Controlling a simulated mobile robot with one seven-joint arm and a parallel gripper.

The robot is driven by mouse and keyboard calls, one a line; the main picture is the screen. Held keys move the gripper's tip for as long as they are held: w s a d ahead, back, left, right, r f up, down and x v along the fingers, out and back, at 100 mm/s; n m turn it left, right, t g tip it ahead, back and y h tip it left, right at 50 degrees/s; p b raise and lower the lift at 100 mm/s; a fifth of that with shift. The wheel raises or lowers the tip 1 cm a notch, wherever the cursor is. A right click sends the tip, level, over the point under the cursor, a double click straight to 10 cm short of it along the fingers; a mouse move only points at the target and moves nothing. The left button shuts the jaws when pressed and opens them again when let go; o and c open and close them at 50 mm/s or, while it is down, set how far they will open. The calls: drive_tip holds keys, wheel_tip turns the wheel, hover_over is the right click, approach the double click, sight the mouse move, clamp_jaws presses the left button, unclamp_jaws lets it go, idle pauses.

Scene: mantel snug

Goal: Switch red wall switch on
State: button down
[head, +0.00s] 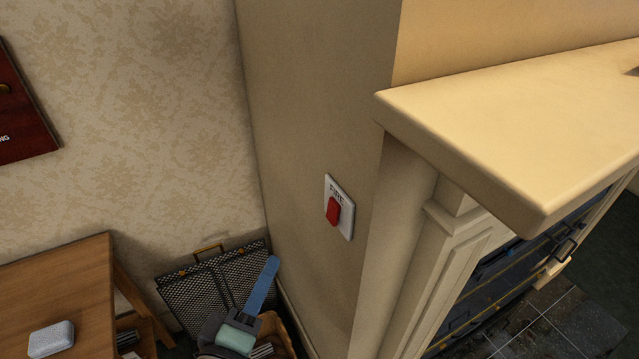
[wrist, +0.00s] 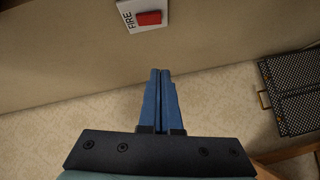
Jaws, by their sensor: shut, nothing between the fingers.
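The red wall switch (head: 334,211) is a red rocker on a white plate (head: 347,218) marked FIRE, set on the side wall of the chimney breast. In the wrist view the red rocker (wrist: 149,18) shows at the top, just left of centre, with the FIRE lettering to its left. My gripper (head: 272,262) has blue fingers and is below and left of the switch in the head view, apart from it. In the wrist view my gripper's fingertips (wrist: 160,72) are together and empty, pointing towards the wall below the switch plate.
A cream mantel shelf (head: 500,130) juts out to the right of the switch, above a fireplace (head: 500,290). A black mesh screen (head: 195,290) stands behind my gripper. A wooden table (head: 60,290) with a pale rounded block (head: 51,338) is at left. A dark red board (head: 20,105) hangs on the wall.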

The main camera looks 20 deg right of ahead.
drive_tip(key=shift+s+d+r+n+g+h+p, duration=0.15)
drive_tip(key=shift+s+n+g+h+p, duration=0.15)
drive_tip(key=shift+s+n+p, duration=0.7)
drive_tip(key=p, duration=0.2)
approach(327, 215)
drive_tip(key=w+a, duration=0.1)
drive_tip(key=w, duration=0.2)
drive_tip(key=d, duration=0.1)
drive_tip(key=w+d, duration=0.1)
drive_tip(key=d, duration=0.2)
drive_tip(key=shift+w+p, duration=0.4)
drive_tip(key=shift+f, duration=0.25)
drive_tip(key=shift+d, duration=0.1)
